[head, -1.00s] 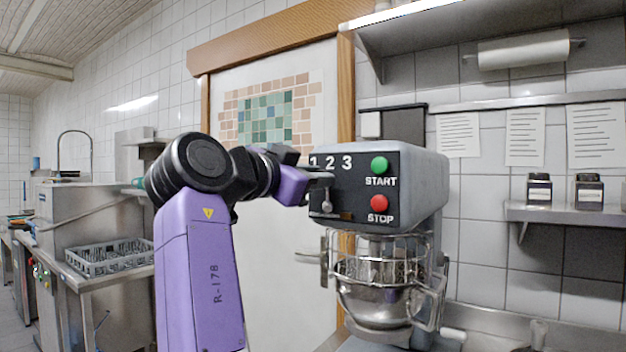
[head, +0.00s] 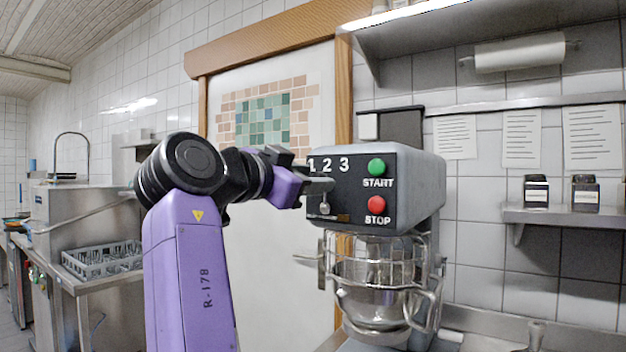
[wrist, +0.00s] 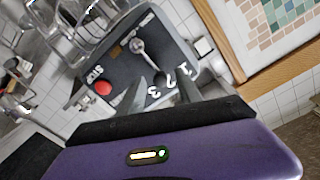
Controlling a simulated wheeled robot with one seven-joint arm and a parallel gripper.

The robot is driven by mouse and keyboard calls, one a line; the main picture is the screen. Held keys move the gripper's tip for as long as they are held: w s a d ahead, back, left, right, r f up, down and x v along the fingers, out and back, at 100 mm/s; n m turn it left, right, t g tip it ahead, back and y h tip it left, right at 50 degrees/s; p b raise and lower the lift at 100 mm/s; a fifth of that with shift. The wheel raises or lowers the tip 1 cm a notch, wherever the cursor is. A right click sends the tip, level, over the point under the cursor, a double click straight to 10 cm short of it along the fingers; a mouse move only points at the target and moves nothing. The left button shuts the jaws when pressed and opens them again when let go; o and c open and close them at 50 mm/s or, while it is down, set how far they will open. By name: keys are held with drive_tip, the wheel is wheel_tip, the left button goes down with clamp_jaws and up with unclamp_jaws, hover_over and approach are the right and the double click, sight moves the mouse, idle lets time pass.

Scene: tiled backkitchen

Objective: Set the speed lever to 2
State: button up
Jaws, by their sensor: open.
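The mixer (head: 418,185) has a dark control panel with the figures 1, 2 and 3 along its upper left. The speed lever (head: 325,208) is a small metal arm with a round end, below these figures. In the wrist view the lever (wrist: 139,46) slants from its round end towards the figures. Its exact setting is hard to tell. My gripper (head: 326,184) is open at the panel's left side, just below the figures and close above the lever's round end. In the wrist view my gripper (wrist: 162,88) has its fingers spread either side of the lever's line; contact is unclear.
The green START button (head: 377,166) and red STOP button (head: 377,204) are on the panel right of the lever. A wire guard and steel bowl (head: 375,305) are below. A shelf with two dark jars (head: 585,193) is at the right.

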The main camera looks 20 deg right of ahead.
drive_tip(key=b+v, duration=0.1)
drive_tip(key=v, duration=0.6)
idle(0.3)
